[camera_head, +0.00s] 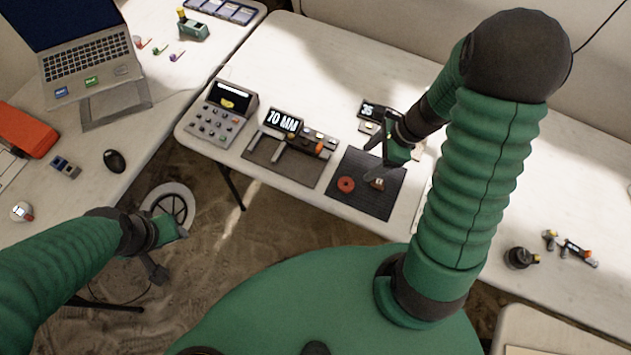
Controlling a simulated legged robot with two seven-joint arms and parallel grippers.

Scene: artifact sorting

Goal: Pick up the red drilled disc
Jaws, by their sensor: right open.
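The red drilled disc (346,185) lies flat on a dark square mat (355,205) on the white table. It has a small hole in its middle. My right gripper (375,165) is open and above the mat, to the right of and a little beyond the disc, apart from it. A small brownish piece (377,183) sits on the mat beneath my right gripper. My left gripper (172,257) hangs over the floor at the left, away from the table; its fingers are too unclear to tell their state.
A display unit (370,111) is behind my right gripper. A black round object (518,258) and tools (570,248) lie at right. A laptop (75,50) stands on the left table.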

